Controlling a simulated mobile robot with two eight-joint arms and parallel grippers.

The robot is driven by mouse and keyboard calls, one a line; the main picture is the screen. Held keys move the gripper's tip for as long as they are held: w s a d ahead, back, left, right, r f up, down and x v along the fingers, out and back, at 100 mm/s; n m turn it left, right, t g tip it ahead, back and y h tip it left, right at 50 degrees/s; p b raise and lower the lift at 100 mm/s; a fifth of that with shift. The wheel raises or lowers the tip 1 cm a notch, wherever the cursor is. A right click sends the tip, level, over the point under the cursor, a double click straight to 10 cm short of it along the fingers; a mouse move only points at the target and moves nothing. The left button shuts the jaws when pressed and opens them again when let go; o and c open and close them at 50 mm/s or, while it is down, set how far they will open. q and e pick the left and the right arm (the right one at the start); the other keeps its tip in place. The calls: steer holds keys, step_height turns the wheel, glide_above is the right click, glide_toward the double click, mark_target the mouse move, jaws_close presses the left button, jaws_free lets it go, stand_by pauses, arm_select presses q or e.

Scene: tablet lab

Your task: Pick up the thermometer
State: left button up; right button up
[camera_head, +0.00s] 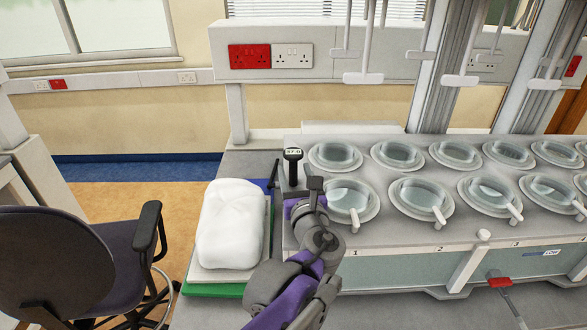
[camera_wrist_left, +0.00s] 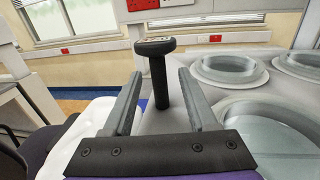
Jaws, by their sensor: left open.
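The thermometer (camera_head: 293,166) is a black upright T-shaped tool with a small display on its head. It stands on the grey bench at the left end of the water bath. In the left wrist view the thermometer (camera_wrist_left: 158,84) rises between and beyond the fingers, with clear gaps on both sides. My left gripper (camera_head: 295,181) is open and empty, just in front of the thermometer. It also shows in the left wrist view (camera_wrist_left: 159,76), its two grey fingers apart. Whether the fingertips reach past the stem is hard to tell. My right gripper is not in view.
The water bath (camera_head: 400,236) with several round glass vessels lies close on the right. A white wrapped bundle (camera_head: 230,225) lies on a stack with a green board (camera_head: 213,290) on the left. A dark office chair (camera_head: 62,265) stands at far left.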

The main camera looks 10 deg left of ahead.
arm_select(q)
steer(key=x, duration=0.5)
jaws_close()
